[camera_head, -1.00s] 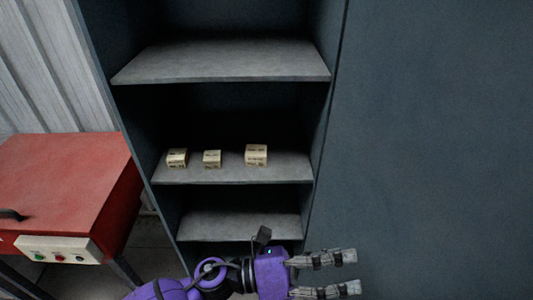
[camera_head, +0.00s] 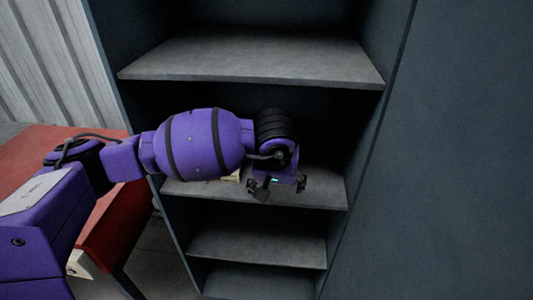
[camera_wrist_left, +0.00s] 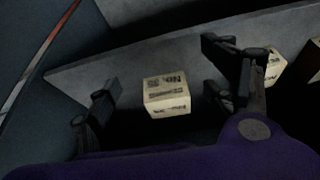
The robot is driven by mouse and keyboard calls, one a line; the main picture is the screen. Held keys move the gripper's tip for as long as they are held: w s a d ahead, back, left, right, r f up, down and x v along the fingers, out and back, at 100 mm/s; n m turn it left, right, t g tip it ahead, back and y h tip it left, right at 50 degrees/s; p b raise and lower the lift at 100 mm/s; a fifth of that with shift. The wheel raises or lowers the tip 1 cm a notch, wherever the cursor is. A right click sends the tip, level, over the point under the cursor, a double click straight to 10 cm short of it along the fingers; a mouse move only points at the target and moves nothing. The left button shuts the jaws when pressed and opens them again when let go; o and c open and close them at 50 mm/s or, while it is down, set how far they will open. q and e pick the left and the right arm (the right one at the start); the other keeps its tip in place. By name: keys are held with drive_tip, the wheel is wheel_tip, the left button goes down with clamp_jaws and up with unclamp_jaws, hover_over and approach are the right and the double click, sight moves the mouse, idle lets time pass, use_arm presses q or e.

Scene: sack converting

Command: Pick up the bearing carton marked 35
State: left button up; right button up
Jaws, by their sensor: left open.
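Small cream cartons with dark print sit on the cabinet's middle shelf. In the left wrist view one carton (camera_wrist_left: 167,95) lies in the gap between my open fingers, apart from both. A second carton (camera_wrist_left: 274,68) shows behind the right finger, and a third carton (camera_wrist_left: 314,58) is cut by the right edge. In the head view my left gripper (camera_head: 277,188) is open at the middle shelf, and my arm hides most of the cartons; a sliver of one carton (camera_head: 232,175) shows. My right gripper is not in view.
The dark cabinet has an upper shelf (camera_head: 250,62) above my arm and a lower shelf (camera_head: 258,243) below, both bare where seen. A cabinet side panel (camera_head: 450,160) stands right. A red bench or machine (camera_head: 112,235) is at left, partly behind my arm.

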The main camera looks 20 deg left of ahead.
use_arm(q)
drive_tip(key=w, duration=0.2)
drive_tip(key=w+a, duration=0.1)
drive_tip(key=w, duration=0.5)
drive_tip(key=shift+a+f, duration=0.25)
drive_tip(key=shift+a, duration=0.05)
drive_tip(key=shift+f+p, duration=0.25)
drive_tip(key=shift+p, duration=0.05)
drive_tip(key=shift+c, duration=0.6)
drive_tip(key=c, duration=1.4)
